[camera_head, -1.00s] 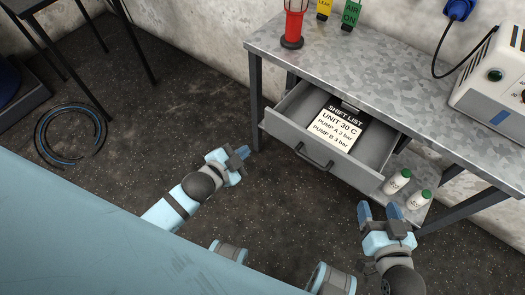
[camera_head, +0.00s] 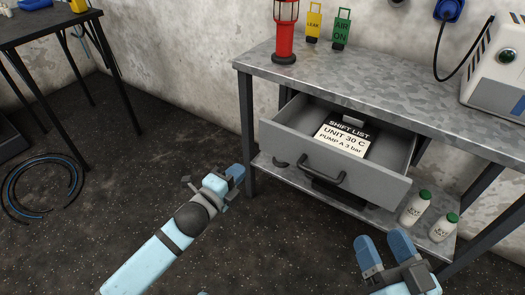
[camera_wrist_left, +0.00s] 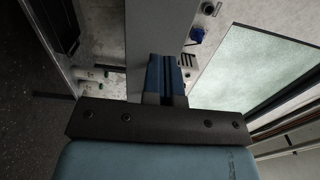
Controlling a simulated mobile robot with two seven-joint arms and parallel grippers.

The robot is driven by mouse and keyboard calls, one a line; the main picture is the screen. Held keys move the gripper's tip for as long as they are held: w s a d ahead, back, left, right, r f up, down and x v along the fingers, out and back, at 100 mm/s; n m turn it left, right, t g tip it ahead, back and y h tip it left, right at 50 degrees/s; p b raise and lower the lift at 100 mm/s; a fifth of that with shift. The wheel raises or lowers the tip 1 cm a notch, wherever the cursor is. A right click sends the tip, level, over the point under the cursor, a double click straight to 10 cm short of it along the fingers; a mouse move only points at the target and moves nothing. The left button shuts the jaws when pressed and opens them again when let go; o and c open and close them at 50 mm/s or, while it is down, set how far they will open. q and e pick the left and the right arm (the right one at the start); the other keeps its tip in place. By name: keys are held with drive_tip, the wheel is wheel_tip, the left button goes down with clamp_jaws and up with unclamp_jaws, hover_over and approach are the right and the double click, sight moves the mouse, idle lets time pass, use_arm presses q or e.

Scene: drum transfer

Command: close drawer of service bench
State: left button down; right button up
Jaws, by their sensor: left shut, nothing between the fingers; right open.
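The service bench (camera_head: 350,88) is a grey metal table with one drawer (camera_head: 345,175) under its top. The drawer is pulled out and has a dark bar handle (camera_head: 325,170) on its front. A shift list card (camera_head: 345,138) lies inside it. My left gripper (camera_head: 238,172) is shut and empty, in front of the bench's left leg, to the left of the drawer front and apart from the handle. Its closed blue fingers show in the left wrist view (camera_wrist_left: 165,75). My right gripper (camera_head: 386,250) is open and empty, in front of and below the drawer's right side.
On the bench top stand a red lantern (camera_head: 285,35) and a white device (camera_head: 500,70). Yellow (camera_head: 313,22) and green (camera_head: 341,28) tags are behind. Two white bottles (camera_head: 415,208) with green caps stand on the lower shelf. A hose coil (camera_head: 42,188) lies on the floor at left.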

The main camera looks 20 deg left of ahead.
sight(269, 140)
use_arm(q)
drive_tip(key=b+x, duration=0.4)
drive_tip(key=x, duration=0.8)
drive_tip(key=shift+w, duration=0.15)
use_arm(e)
wheel_tip(269, 140, down, 6)
drive_tip(key=g, duration=0.2)
drive_tip(key=shift+a+f+n+g, duration=0.25)
drive_tip(key=shift+n+g, duration=0.05)
use_arm(q)
drive_tip(key=shift+d, duration=0.1)
